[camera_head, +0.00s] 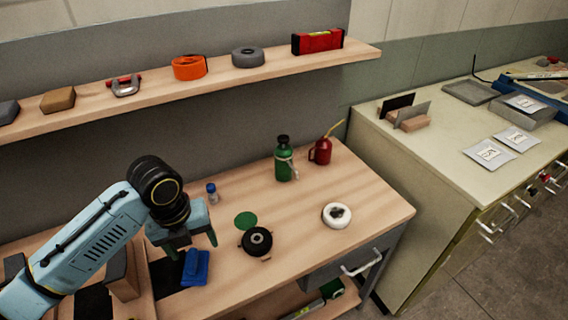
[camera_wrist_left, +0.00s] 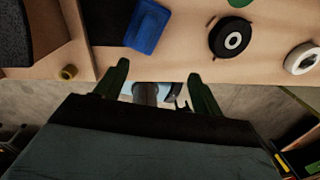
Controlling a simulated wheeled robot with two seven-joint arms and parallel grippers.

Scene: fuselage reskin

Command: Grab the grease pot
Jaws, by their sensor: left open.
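My left gripper (camera_head: 192,243) is open and empty above the front of the wooden bench (camera_head: 375,205); its two green fingers also show in the left wrist view (camera_wrist_left: 160,82). I cannot tell for sure which item is the grease pot. A small olive-tan round pot (camera_wrist_left: 68,72) stands near the bench's front edge, left of the fingers in the left wrist view; I cannot make it out in the head view. A small blue-capped bottle (camera_head: 211,193) stands behind the gripper. My right gripper is not in view.
To the right are a black roll (camera_head: 257,241), a green disc (camera_head: 245,220) and a white roll (camera_head: 337,215). A green bottle (camera_head: 284,162) and red oil can (camera_head: 320,151) stand behind. A shelf (camera_head: 215,82) overhangs the back.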

